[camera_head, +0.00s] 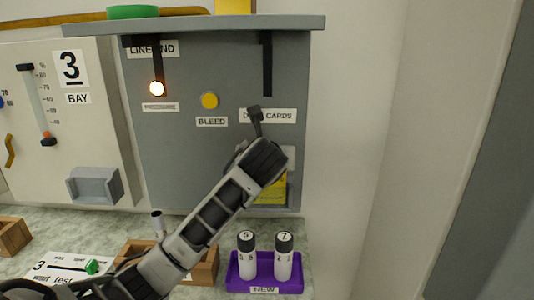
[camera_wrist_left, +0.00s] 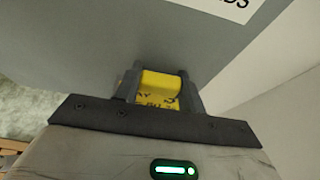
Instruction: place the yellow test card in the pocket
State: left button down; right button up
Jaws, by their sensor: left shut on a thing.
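My left gripper (camera_head: 262,158) is in front of the grey panel, just below the label partly reading "CARDS" (camera_head: 268,116). In the left wrist view its jaws are shut on a yellow card (camera_wrist_left: 160,90) with dark print. In the head view a yellow printed surface (camera_head: 279,188) shows low behind the gripper, against the panel; I cannot tell whether it is the held card or another one. The pocket is mostly hidden behind my gripper and arm, so I cannot tell whether the card is in it. My right gripper is in neither view.
A purple tray (camera_head: 264,287) holds two white tubes with dark caps. A wooden box (camera_head: 208,272) stands behind my forearm. A white sheet (camera_head: 62,266) with a green piece lies at left. A grey shelf (camera_head: 290,22) overhangs the panel. A bare wall is at right.

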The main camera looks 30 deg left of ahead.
pick_arm(q)
jog(key=shift+f, duration=0.1)
jog(key=c, duration=0.8)
grip_release()
jog(key=shift+o, duration=0.2)
jog(key=v, duration=1.6)
jog(key=shift+f, duration=0.1)
